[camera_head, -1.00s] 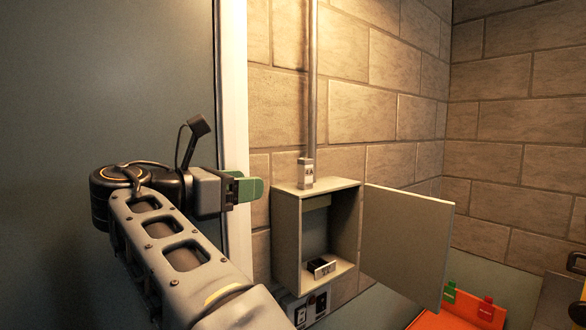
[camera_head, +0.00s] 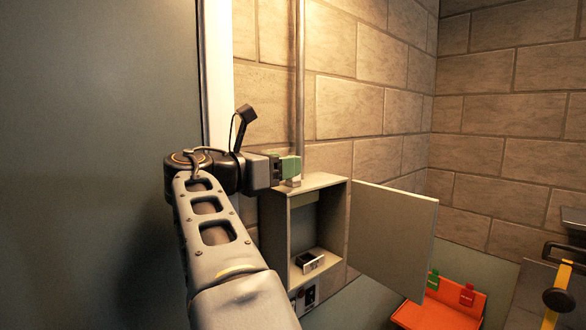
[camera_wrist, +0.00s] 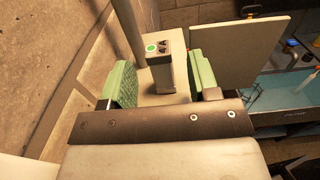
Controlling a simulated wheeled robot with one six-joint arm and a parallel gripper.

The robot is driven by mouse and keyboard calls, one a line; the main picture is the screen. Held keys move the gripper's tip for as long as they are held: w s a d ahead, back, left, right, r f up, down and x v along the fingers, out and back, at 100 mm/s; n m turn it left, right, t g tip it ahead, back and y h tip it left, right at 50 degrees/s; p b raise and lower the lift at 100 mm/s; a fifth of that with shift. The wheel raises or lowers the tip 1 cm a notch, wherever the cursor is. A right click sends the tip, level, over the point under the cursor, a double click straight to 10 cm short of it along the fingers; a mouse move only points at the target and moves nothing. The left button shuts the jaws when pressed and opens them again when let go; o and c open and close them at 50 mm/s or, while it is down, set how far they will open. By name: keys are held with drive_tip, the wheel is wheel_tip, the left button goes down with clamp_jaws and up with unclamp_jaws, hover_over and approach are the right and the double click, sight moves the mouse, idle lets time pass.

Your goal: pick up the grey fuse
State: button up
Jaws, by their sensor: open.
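My gripper (camera_head: 290,168) is open, with green pads. In the head view it is in front of the top of an open grey wall cabinet (camera_head: 272,232). In the wrist view, the gripper (camera_wrist: 162,84) has a small grey box with a green round mark (camera_wrist: 166,60) showing between its pads, at the foot of a pipe on the cabinet top. I cannot tell if the pads touch it. A small dark block with a pale metal front (camera_head: 311,264) sits on the cabinet floor, below my gripper.
The cabinet door (camera_head: 392,238) stands open to the right. A vertical pipe (camera_head: 299,85) runs up the brick wall. A dark wall outlet (camera_head: 310,295) is below the cabinet.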

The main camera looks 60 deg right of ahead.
drive_tip(key=shift+x, duration=1.6)
drive_tip(key=shift+c, duration=0.3)
drive_tip(key=c, duration=0.9)
